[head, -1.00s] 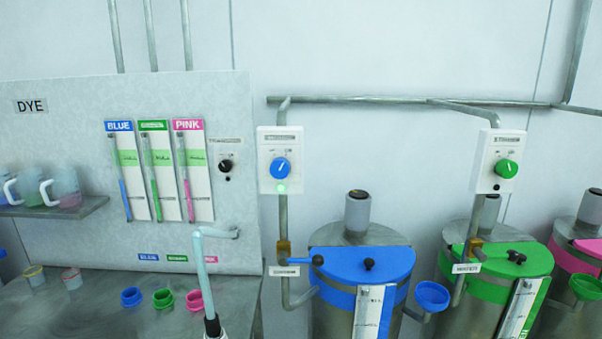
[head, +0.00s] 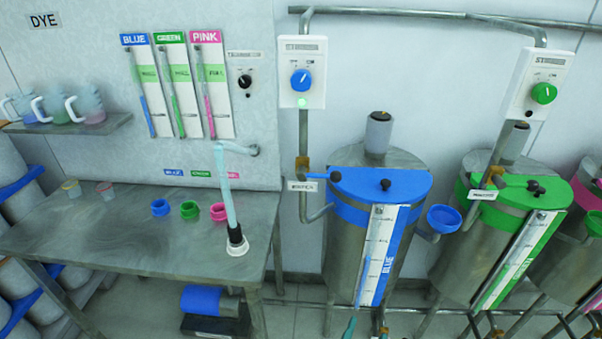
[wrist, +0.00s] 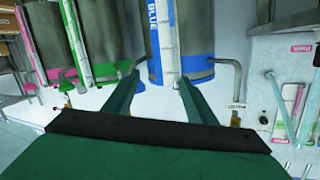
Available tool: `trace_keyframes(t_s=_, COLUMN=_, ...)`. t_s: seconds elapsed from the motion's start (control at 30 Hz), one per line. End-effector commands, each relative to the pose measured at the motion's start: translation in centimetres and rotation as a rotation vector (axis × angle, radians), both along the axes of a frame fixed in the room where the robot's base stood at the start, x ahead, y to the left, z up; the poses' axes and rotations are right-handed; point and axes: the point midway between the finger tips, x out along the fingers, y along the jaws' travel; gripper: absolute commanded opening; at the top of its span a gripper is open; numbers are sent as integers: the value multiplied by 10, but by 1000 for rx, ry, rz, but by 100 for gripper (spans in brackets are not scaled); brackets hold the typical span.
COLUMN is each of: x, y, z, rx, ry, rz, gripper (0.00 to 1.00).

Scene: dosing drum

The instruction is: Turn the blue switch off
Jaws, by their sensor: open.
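The blue switch (head: 301,80) is a round blue knob on a white wall box (head: 302,60), above and left of the blue-lidded drum. A green lamp (head: 302,102) under the knob is lit. The knob's pale mark is too small to read surely. My gripper (wrist: 158,79) is open and empty in the wrist view, its two green fingers apart. That view is upside down, with the blue drum (wrist: 186,60) beyond the fingers. I cannot make out the blue switch there.
A similar box with a green knob (head: 543,93) hangs to the right, above the green drum (head: 490,210). A pipe (head: 303,140) runs down from the blue switch's box. A steel table (head: 150,232) with small cups and a hose stands left.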

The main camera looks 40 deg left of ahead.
Motion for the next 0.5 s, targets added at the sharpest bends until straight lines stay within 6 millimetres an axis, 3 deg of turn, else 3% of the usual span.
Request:
trace_keyframes(t_s=0.2, x=50, y=40, z=55, rx=66, ry=-17, rz=48, gripper=51)
trace_keyframes(t_s=0.5, x=93, y=94, z=142, rx=155, ry=-20, rz=110, gripper=51)
